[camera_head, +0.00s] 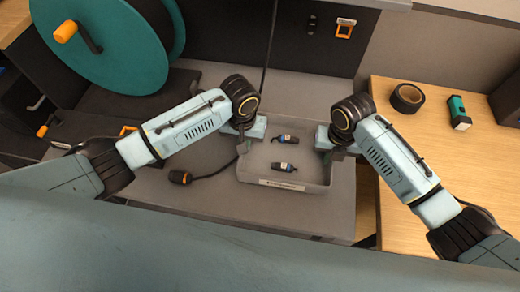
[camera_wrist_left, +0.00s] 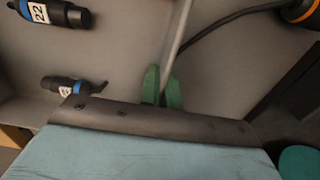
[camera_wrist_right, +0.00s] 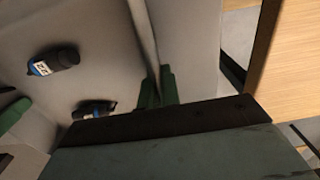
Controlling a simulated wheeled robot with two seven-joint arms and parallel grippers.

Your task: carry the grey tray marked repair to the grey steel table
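The grey tray (camera_head: 258,178) is at the middle of the head view, over a grey surface (camera_head: 230,205); I cannot tell whether it touches. Its front label is too small to read. Two dark cylindrical connectors with blue bands, one upper (camera_head: 285,139) and one lower (camera_head: 284,167), lie inside. My left gripper (camera_head: 243,146) is at the tray's left wall; its green fingers (camera_wrist_left: 163,88) close on both sides of that wall. My right gripper (camera_head: 334,152) is at the right wall, with its fingers (camera_wrist_right: 157,88) closed on both sides of it.
A black cable with an orange-ringed plug (camera_head: 180,177) lies left of the tray. A wooden table (camera_head: 400,225) at right holds a tape roll (camera_head: 407,98) and a teal device (camera_head: 459,112). A teal cable reel (camera_head: 105,45) stands at back left.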

